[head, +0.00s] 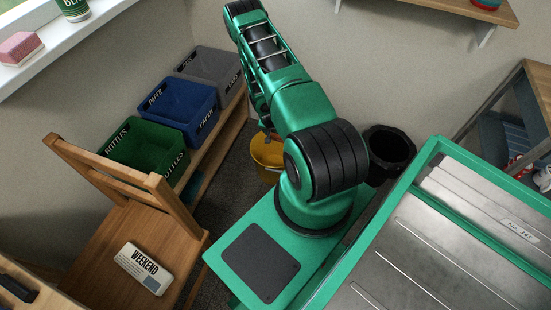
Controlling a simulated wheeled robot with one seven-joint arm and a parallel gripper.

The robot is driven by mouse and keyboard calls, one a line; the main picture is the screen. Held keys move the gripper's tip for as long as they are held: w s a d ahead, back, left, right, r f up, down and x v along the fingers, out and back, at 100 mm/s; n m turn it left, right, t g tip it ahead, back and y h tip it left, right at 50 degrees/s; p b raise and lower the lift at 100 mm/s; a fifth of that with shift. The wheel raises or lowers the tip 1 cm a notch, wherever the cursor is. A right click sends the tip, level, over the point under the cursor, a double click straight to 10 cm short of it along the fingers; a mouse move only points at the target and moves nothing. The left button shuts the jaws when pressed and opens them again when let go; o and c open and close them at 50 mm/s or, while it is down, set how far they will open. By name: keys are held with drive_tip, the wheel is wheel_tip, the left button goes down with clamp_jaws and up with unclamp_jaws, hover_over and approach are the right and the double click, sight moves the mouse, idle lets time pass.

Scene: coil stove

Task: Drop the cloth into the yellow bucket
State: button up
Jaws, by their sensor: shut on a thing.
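The yellow bucket (266,153) stands on the floor behind my arm, its right part hidden by the arm. My gripper (265,128) shows only as a small dark part beside the forearm, just above the bucket's rim. It is shut on the cloth (271,137), of which only a small reddish bit shows. Most of the cloth and the fingertips are hidden behind my arm. I cannot tell whether the cloth touches the bucket.
Green (146,150), blue (180,108) and grey (210,72) bins stand on a wooden bench at left. A wooden chair (115,235) holds a WEEKEND box (143,268). A black bin (390,150) stands right of my arm.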

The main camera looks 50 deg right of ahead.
drive_tip(key=shift+f, duration=0.35)
drive_tip(key=o, duration=1.1)
drive_tip(key=shift+r, duration=0.1)
drive_tip(key=v, duration=1)
drive_tip(key=shift+a+r, duration=0.25)
